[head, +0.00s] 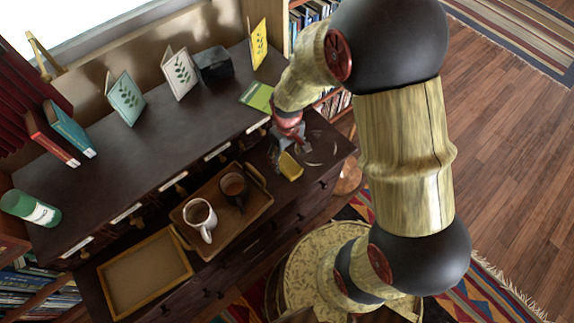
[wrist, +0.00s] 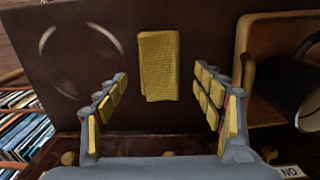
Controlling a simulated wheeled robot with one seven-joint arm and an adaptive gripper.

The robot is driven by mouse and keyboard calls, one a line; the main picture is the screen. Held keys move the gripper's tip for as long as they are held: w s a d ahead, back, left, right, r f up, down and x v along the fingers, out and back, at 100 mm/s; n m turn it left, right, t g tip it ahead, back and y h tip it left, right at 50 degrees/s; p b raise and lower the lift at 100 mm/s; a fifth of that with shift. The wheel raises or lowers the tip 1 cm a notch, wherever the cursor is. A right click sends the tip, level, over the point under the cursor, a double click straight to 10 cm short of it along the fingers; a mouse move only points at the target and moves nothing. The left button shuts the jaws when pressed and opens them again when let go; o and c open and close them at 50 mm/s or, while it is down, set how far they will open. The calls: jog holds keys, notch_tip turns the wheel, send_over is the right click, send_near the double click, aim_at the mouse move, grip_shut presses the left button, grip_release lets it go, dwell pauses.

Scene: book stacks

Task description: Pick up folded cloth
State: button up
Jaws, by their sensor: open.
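The folded cloth (wrist: 158,66) is a small yellow, ribbed rectangle lying flat on the dark wooden top. In the wrist view it lies ahead of my gripper (wrist: 160,98), centred between the two fingers and apart from both. The fingers are spread open with nothing between their pads. In the head view the cloth (head: 290,166) lies at the right end of the lower dark surface, just beyond the tray. My gripper (head: 286,150) is just above and beside it there, partly hidden by my arm.
A wooden tray (head: 256,212) with a white mug (head: 200,217) and a dark mug (head: 234,188) stands close to the cloth; its edge shows at the right in the wrist view. A raised shelf (head: 150,150) with cards and books runs behind.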

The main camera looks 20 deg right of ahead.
aim_at(287, 162)
notch_tip(287, 162, down, 4)
jog(key=shift+r+b, duration=0.15)
jog(key=shift+b, duration=0.55)
jog(key=c, duration=0.3)
jog(key=c, duration=0.6)
jog(key=shift+r, duration=0.2)
notch_tip(287, 162, up, 4)
jog(key=p, duration=0.2)
jog(key=shift+f+p, duration=0.2)
jog(key=shift+p, duration=0.1)
jog(key=s+r+p, duration=0.5)
jog(key=s+r, duration=0.4)
jog(key=s, duration=0.5)
